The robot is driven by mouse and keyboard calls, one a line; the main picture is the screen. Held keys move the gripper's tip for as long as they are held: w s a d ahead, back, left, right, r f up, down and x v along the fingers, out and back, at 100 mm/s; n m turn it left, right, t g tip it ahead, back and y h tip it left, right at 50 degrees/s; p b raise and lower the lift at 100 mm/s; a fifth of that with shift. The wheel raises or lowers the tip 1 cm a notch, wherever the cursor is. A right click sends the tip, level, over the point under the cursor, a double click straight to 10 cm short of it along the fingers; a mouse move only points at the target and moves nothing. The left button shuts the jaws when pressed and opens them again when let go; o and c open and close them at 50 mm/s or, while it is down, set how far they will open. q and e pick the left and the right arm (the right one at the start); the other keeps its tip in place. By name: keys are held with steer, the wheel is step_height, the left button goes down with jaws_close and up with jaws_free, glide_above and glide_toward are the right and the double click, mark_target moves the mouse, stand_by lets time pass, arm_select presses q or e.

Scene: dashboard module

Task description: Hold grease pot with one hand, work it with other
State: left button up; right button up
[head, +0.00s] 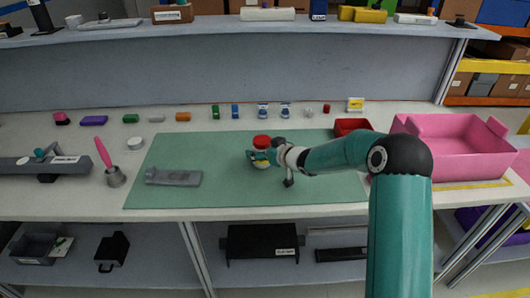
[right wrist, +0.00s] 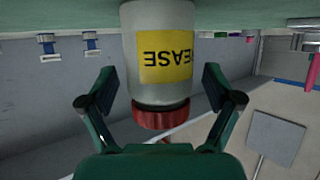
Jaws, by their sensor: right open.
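The grease pot (head: 261,142) stands upright on the green mat (head: 215,150); it has a red lid and a pale body. In the right wrist view the pot (right wrist: 165,55) appears upside down, with a yellow label partly reading "EASE". My right gripper (right wrist: 158,88) is open, one finger on each side of the pot, with visible gaps. In the head view the right gripper (head: 262,158) reaches the pot from the right and hides part of its body. My left gripper is not in view.
A grey part (head: 174,178) lies on the mat's left. A pink-handled tool (head: 105,155) stands in a grey holder further left. A pink bin (head: 455,150) and a red tray (head: 350,126) are at right. Several small coloured items line the back. The mat's front is mostly clear.

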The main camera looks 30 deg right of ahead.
steer(key=c, duration=1.4)
steer(key=shift+o, duration=0.2)
steer(key=shift+r, duration=0.15)
steer(key=shift+r, duration=0.6)
step_height(320, 180, up, 19)
steer(key=p, duration=1)
steer(key=shift+f, duration=0.15)
steer(key=o, duration=0.7)
steer(key=shift+c, duration=0.2)
jaws_close()
